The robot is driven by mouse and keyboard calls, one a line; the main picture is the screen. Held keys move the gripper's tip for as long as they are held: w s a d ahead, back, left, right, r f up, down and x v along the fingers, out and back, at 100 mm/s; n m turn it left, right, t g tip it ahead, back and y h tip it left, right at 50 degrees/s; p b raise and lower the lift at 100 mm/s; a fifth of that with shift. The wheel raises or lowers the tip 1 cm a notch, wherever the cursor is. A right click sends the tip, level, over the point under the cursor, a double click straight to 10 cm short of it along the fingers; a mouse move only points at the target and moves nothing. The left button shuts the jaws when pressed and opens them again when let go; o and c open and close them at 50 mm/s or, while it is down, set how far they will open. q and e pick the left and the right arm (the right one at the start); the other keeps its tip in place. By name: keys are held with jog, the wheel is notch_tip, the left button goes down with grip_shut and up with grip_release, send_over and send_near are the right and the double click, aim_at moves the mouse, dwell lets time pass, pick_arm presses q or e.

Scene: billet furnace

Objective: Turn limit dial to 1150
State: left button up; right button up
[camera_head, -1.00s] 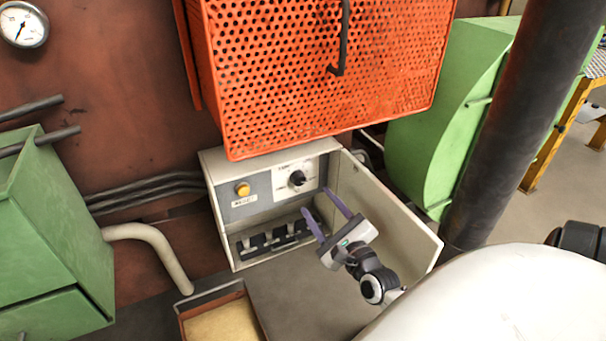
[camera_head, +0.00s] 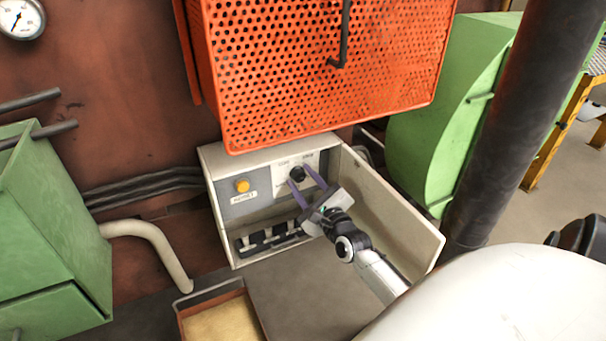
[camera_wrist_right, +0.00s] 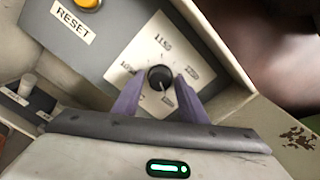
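The limit dial (camera_head: 297,174) is a small black knob on a white plate in the open control box (camera_head: 213,174). In the right wrist view the dial (camera_wrist_right: 160,78) has a light pointer line toward the lower right, away from the 1150 mark (camera_wrist_right: 163,42) above it. Other marks on the plate are too blurred to read. My right gripper (camera_head: 303,177) is open, its purple fingertips on either side of the dial; in the wrist view a gap shows between the fingers (camera_wrist_right: 157,88) and the knob. My left gripper is out of view.
An orange perforated guard (camera_head: 320,75) hangs just above the box. The box's open door (camera_head: 390,205) stands right of my arm. A yellow RESET button (camera_head: 242,185) and several switches (camera_head: 268,238) are left of and below the dial. A dark pillar (camera_head: 515,120) stands right.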

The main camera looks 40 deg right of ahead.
jog(key=c, duration=0.6)
jog(key=shift+c, duration=0.2)
